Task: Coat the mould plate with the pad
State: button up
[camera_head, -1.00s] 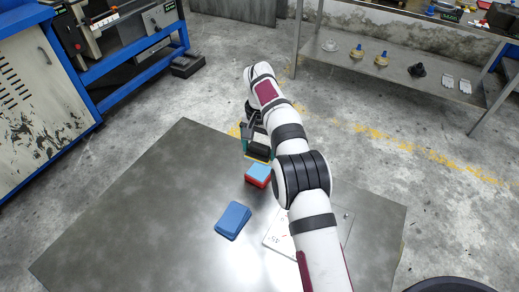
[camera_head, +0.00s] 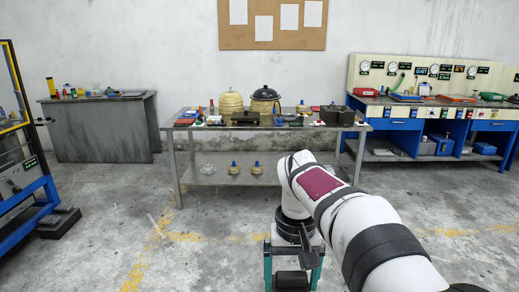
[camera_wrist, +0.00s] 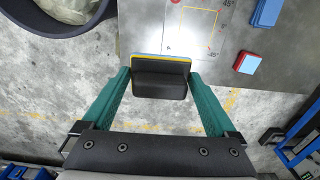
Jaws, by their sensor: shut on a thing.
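My gripper (camera_wrist: 160,75) is shut on the pad (camera_wrist: 160,86), a black block with a yellow and blue layered edge, held between two teal fingers. In the head view my gripper (camera_head: 293,262) is at the bottom, with the black pad (camera_head: 290,281) between its fingers. In the wrist view a pale plate (camera_wrist: 190,42) with a yellow outline and 45° marks lies beyond the pad on the grey table top (camera_wrist: 232,82). I cannot tell for certain that this is the mould plate. Contact between pad and surface cannot be seen.
A red block with a light blue top (camera_wrist: 247,62) and a blue stack (camera_wrist: 267,12) lie at the right in the wrist view. A dark round bin (camera_wrist: 60,28) stands at upper left. A cluttered bench (camera_head: 265,127) stands beyond my arm.

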jog(key=s+d, duration=0.4)
jog(key=a+f+n, duration=0.3)
jog(key=f, duration=0.5)
jog(key=a+f+n, duration=0.3)
jog(key=a+f, duration=0.1)
jog(key=f, duration=0.4)
jog(key=a+f+n, duration=0.2)
jog(key=a+f, duration=0.1)
jog(key=f, duration=0.5)
jog(key=shift+w+a+f+n, duration=0.1)
jog(key=shift+w+a+n, duration=0.05)
jog(key=shift+w+n, duration=0.25)
jog(key=shift+f, duration=0.4)
jog(key=shift+f, duration=0.55)
jog(key=shift+a, duration=0.15)
